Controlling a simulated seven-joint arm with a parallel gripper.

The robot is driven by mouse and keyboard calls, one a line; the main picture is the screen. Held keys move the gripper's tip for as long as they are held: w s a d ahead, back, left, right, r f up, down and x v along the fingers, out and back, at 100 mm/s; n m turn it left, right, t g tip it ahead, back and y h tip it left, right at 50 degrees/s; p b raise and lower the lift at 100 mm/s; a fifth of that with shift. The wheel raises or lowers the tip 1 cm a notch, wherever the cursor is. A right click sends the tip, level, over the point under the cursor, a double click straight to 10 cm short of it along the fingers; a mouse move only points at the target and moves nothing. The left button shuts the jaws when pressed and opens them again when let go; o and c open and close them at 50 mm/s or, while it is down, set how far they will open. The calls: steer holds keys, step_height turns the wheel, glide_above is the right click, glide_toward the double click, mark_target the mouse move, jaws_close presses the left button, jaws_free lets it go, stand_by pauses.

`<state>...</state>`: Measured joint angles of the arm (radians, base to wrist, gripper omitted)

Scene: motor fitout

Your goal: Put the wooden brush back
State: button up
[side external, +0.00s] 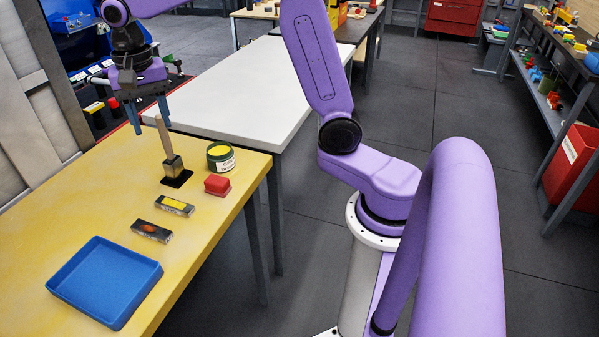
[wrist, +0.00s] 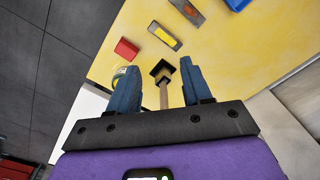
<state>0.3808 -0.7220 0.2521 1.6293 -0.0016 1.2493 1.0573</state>
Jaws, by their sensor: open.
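The wooden brush (side external: 168,145) stands head down on a black square (side external: 177,181) on the yellow table, its handle pointing up and leaning slightly left in the side view. In the wrist view, its handle (wrist: 163,97) shows in the gap between my fingers. My gripper (side external: 152,126) is open above the brush, pointing down, with its blue fingertips around the height of the handle's top. It also shows in the wrist view (wrist: 160,70). I cannot tell whether either finger touches the handle.
A green tin with yellow contents (side external: 220,157) and a red block (side external: 217,185) stand right of the brush. Two dark blocks, one yellow-marked (side external: 175,205) and one orange-marked (side external: 151,231), lie nearer. A blue tray (side external: 105,281) sits at the front. A white table (side external: 235,85) adjoins behind.

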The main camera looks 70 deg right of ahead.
steer(key=s+d+f+n, duration=0.1)
steer(key=s+f+n, duration=0.2)
steer(key=s+n, duration=0.7)
steer(key=s+d+f+n, duration=0.1)
steer(key=s+f+n, duration=0.3)
steer(key=s+n, duration=0.6)
steer(key=s, duration=1)
steer(key=shift+s+n, duration=0.25)
steer(key=shift+n, duration=0.15)
